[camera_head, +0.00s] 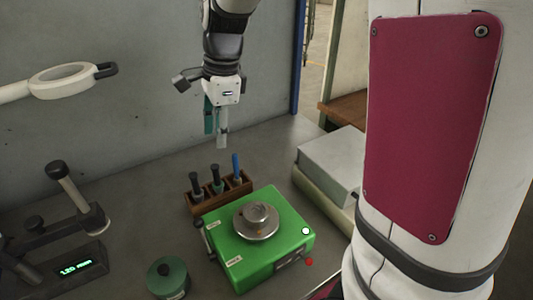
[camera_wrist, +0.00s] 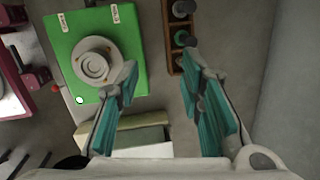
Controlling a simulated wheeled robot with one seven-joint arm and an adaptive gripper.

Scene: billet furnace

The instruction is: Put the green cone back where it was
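No object is plainly a green cone. A round dark-green piece with a dark top (camera_head: 168,277) stands on the bench at the front left; I cannot tell if it is a cone. A wooden rack (camera_head: 204,206) holds a dark-handled tool (camera_head: 195,181), a dark one with a green band (camera_head: 216,179) and a blue one (camera_head: 236,167). My gripper (camera_head: 216,137) hangs high behind the rack, pointing down. In the wrist view its teal fingers (camera_wrist: 161,68) are apart with nothing between them. The rack also shows there (camera_wrist: 174,58).
A green box (camera_head: 274,268) with a round metal plate (camera_head: 256,222) sits front of the rack. A grey block (camera_head: 332,164) lies at the right. A dark stand (camera_head: 75,230), a lit display (camera_head: 76,268) and a ring magnifier (camera_head: 62,78) are at the left. Bench behind the rack is clear.

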